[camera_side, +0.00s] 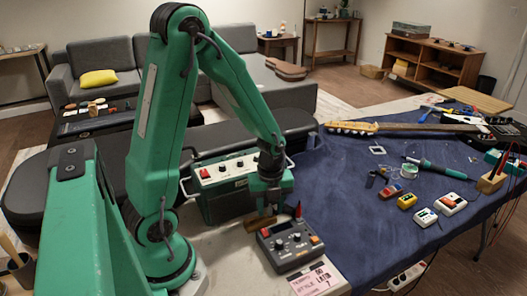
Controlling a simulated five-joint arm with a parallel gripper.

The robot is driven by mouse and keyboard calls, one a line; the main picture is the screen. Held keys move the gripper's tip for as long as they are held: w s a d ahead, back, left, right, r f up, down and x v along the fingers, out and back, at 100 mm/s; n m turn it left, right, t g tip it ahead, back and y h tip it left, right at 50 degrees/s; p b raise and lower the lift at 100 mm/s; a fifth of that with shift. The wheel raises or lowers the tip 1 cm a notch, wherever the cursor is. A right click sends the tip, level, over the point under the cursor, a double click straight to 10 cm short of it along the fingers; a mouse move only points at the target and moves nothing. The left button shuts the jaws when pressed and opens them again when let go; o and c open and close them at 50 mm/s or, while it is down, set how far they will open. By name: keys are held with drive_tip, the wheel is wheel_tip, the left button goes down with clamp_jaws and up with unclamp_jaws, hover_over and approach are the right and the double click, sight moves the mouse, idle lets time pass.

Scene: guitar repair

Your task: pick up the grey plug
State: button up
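I cannot make out a grey plug for certain in the side view; it may be hidden or too small to tell. My green gripper (268,208) points down at the near left edge of the blue-covered table, just behind a dark grey control box (290,243) with knobs. A small brown piece (259,222) shows right below the gripper, and a red-tipped piece (298,210) stands to its right. Whether the gripper touches either one is unclear. Its fingertips are too small and dark to show whether they are open or shut.
A green amplifier-like box (222,172) stands close left of the gripper. A guitar neck (400,127), a soldering iron (435,167) and several small coloured boxes lie right. The blue cloth (335,205) between is clear.

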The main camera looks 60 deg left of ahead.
sight(271, 208)
idle(0.4)
clamp_jaws()
drive_tip(key=shift+r, duration=0.15)
drive_tip(key=shift+r, duration=1.15)
drive_tip(key=shift+d+r, duration=0.2)
drive_tip(key=shift+r, duration=0.75)
drive_tip(key=s+d+r, duration=0.3)
drive_tip(key=d+r, duration=0.3)
drive_tip(key=d, duration=0.4)
drive_tip(key=shift+d+r, duration=0.25)
drive_tip(key=shift+d, duration=0.15)
drive_tip(key=shift+r, duration=0.2)
